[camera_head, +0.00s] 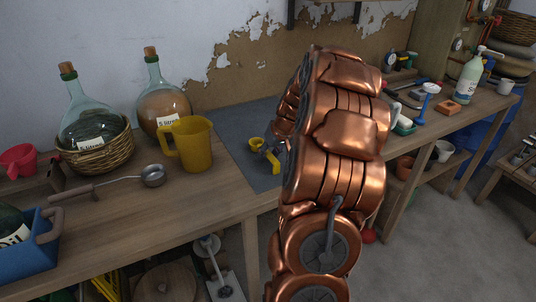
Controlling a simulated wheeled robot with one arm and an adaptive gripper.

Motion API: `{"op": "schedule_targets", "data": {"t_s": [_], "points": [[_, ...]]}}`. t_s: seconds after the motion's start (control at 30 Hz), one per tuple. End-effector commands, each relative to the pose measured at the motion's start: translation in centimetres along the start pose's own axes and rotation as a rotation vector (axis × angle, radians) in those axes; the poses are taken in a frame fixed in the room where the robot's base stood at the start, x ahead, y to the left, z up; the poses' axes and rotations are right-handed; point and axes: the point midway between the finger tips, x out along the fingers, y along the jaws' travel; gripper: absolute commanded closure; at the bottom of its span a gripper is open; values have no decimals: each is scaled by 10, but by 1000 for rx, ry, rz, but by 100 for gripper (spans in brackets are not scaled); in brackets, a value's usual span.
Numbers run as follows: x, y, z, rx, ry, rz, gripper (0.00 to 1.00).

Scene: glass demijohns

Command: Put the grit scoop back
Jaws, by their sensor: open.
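A metal scoop with a round bowl and a long wooden handle (122,181) lies on the wooden bench at the left, its bowl near the yellow jug. It looks like the grit scoop, but I cannot be sure. A small yellow cup-shaped thing (257,144) and a yellow and dark item (271,158) lie on the grey mat (238,139), just left of my copper arm. My arm rises through the middle of the picture and covers part of the mat and bench. I cannot make out my gripper; my arm seems to hide it.
A yellow jug (194,147), a demijohn in a basket (94,157), another demijohn (163,101) and a red jug (18,160) stand on the bench. A blue crate (29,255) is front left. The bench front beside the mat is clear.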

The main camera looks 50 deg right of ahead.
Motion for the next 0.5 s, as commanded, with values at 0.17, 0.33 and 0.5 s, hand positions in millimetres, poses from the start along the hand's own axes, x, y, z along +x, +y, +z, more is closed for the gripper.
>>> {"op": "schedule_targets", "data": {"t_s": [0.17,0.33,0.5], "points": [[-1,0,0,0,0,0,56],[-10,0,-2,0,4,2,56],[-38,0,-2,-1,3,1,56]]}}
